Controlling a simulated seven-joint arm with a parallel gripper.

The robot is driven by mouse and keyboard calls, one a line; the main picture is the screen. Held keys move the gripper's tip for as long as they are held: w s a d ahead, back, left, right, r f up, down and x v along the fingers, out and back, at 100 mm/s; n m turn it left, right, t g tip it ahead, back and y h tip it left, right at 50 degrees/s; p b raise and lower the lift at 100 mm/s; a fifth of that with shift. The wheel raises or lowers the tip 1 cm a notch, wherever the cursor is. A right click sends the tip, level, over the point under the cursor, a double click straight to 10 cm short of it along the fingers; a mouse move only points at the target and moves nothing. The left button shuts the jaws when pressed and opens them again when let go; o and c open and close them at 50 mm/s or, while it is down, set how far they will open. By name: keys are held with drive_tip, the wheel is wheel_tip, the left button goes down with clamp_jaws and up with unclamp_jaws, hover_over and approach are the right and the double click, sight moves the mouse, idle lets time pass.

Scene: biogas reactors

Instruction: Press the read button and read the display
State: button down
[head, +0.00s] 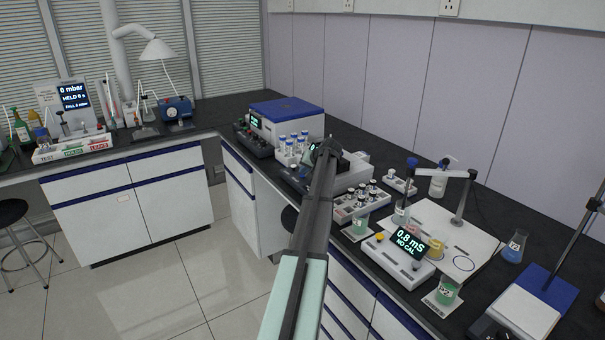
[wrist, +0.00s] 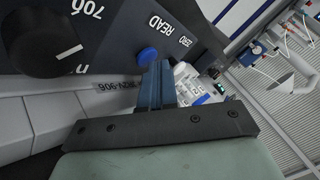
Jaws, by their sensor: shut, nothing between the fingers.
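The blue read button (wrist: 147,55) sits on a dark panel in the wrist view, by the white word READ. The word ZERO is printed beside it; any button for it is hidden. My gripper (wrist: 157,66) is shut and empty, its fingertips right next to the blue button. I cannot tell whether they touch it. In the head view my gripper (head: 326,147) is over the instrument (head: 350,178) on the right-hand bench. A small lit display (head: 312,147) shows there, partly covered by my gripper, its text unreadable.
A dark knob (wrist: 52,38) sits on the same panel. Near the instrument are a blue-lidded box (head: 287,112), a rack of blue-capped vials (head: 292,148) and a vial block (head: 360,204). A separate meter (head: 398,256) in front reads 0.8 mS, NO CAL.

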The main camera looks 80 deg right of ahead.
drive_tip(key=shift+r, duration=1.25)
drive_tip(key=shift+r, duration=0.1)
wheel_tip(320, 180, up, 5)
drive_tip(key=shift+f, duration=0.1)
idle(1.0)
